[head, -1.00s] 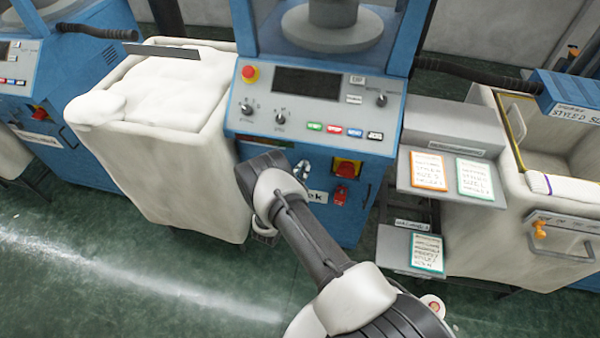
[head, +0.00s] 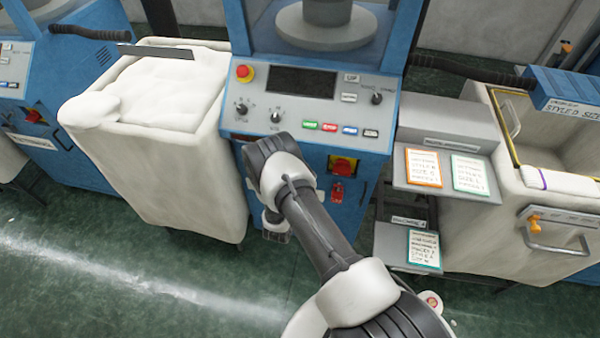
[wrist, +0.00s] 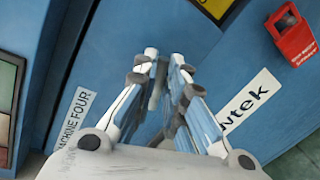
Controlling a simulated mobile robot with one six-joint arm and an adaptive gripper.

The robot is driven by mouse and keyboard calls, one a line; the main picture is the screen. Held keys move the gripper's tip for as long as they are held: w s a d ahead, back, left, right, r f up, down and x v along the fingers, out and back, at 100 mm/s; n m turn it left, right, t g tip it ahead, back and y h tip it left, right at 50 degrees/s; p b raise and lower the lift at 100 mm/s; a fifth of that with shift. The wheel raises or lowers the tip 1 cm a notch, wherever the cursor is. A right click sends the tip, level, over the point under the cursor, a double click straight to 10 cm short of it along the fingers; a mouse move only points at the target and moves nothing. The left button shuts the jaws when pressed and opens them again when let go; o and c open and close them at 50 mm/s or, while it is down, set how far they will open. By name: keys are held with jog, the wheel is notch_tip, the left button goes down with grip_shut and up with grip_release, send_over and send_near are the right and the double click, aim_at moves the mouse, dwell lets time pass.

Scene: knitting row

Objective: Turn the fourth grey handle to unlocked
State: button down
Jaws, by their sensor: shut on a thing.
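The blue machine front (wrist: 120,55) fills the wrist view and bears a label reading MACHINE FOUR (wrist: 72,122). My gripper (wrist: 164,58) is against this front, its two fingers close together. A small grey handle (wrist: 159,82) shows partly between the fingers, and the jaws are shut on it. Its base and exact angle are mostly hidden by the fingers. In the head view, my wrist and arm cover the handle and the fingertips on the middle machine (head: 355,215).
A yellow-backed red switch (head: 343,165) and a red padlock-like tag (head: 337,190) are right of my wrist. A cream fabric bin (head: 160,170) stands close on the left. Grey shelves with cards (head: 440,135) stand on the right. Green floor (head: 120,280) is open in front.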

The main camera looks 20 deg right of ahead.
jog(key=shift+s+d+f+m+y, duration=0.1)
jog(key=shift+f+m+y, duration=0.15)
jog(key=shift+m, duration=0.6)
jog(key=shift+s+d+f+m+y, duration=0.15)
jog(key=shift+m+y, duration=0.1)
jog(key=shift+m, duration=0.6)
jog(key=shift+w+a+b, duration=0.1)
jog(key=shift+a+b, duration=0.05)
jog(key=shift+b, duration=0.15)
jog(key=c, duration=1.7)
grip_release()
jog(key=shift+o, duration=0.2)
jog(key=v, duration=1.2)
jog(key=shift+f, duration=0.1)
